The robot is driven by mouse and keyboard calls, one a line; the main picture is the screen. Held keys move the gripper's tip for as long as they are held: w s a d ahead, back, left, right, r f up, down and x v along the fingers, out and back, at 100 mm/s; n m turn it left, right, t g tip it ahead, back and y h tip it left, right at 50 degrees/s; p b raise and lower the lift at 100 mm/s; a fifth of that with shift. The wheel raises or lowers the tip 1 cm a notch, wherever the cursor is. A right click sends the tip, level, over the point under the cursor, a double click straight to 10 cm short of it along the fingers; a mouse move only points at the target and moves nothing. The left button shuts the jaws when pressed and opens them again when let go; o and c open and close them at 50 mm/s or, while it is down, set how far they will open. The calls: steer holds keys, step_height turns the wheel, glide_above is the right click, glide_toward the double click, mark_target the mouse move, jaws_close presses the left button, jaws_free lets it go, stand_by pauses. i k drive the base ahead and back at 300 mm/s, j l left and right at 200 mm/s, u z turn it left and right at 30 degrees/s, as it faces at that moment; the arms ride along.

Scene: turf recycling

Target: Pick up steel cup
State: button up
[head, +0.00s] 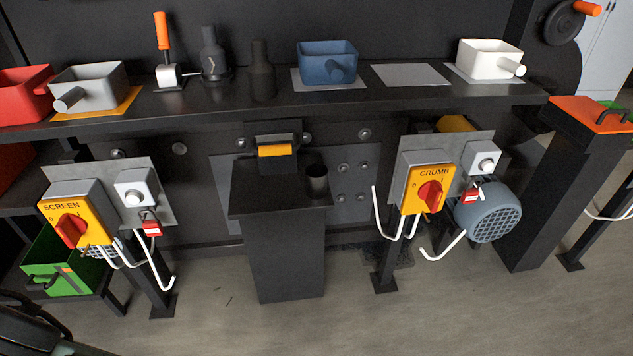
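A dark, shiny metal cup (317,182), the one that looks like the steel cup, stands upright on the right side of a black pedestal top (275,200). Its open rim faces up, and nothing touches it from above. Dark curved parts at the bottom left corner seem to be mine, but no fingertips can be made out there. I see no gripper near the cup.
Yellow SCREEN (75,221) and CRUMB (425,188) switch boxes flank the pedestal, with white hooked cables. A shelf above holds a blue scoop (327,62). Floor in front is clear.

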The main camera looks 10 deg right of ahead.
mark_target(315, 174)
steer(key=l+u, duration=0.7)
steer(key=u, duration=0.15)
steer(key=l+u, duration=0.1)
steer(key=l, duration=0.3)
steer(key=k+l+u, duration=0.1)
steer(key=l, duration=0.25)
steer(key=k+l+u, duration=0.1)
steer(key=l, duration=0.3)
steer(key=k+l, duration=0.15)
steer(key=l, duration=0.25)
steer(key=k+l, duration=0.1)
steer(key=l, duration=0.25)
steer(key=k+l, duration=0.15)
steer(key=l, duration=0.25)
steer(key=i+l, duration=0.2)
steer(key=i, duration=0.2)
